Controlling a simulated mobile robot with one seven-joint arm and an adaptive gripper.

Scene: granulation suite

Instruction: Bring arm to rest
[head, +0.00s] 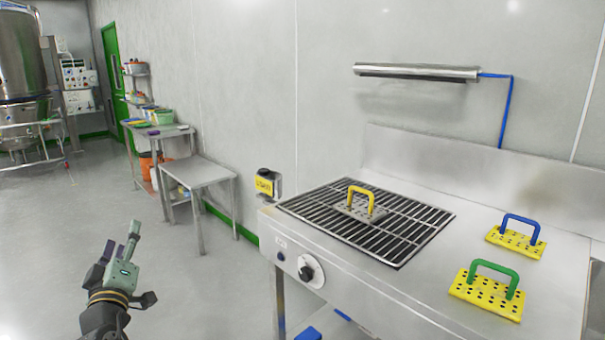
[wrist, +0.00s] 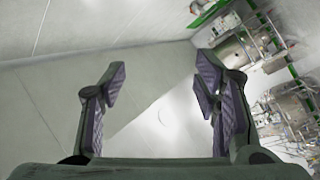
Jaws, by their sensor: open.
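My gripper (head: 121,252) is raised at the lower left of the head view, over the open floor and left of the steel bench. In the wrist view its two fingers (wrist: 162,100) stand apart with nothing between them. The gripper touches nothing. My arm below it is partly cut off by the bottom edge of the head view.
The steel bench (head: 335,285) has a black grate (head: 408,225) bearing a yellow-handled plate (head: 361,203). Blue-handled (head: 518,238) and green-handled (head: 488,291) yellow plates lie to its right. A small steel table (head: 198,172) stands behind. The floor (head: 60,220) at left is clear.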

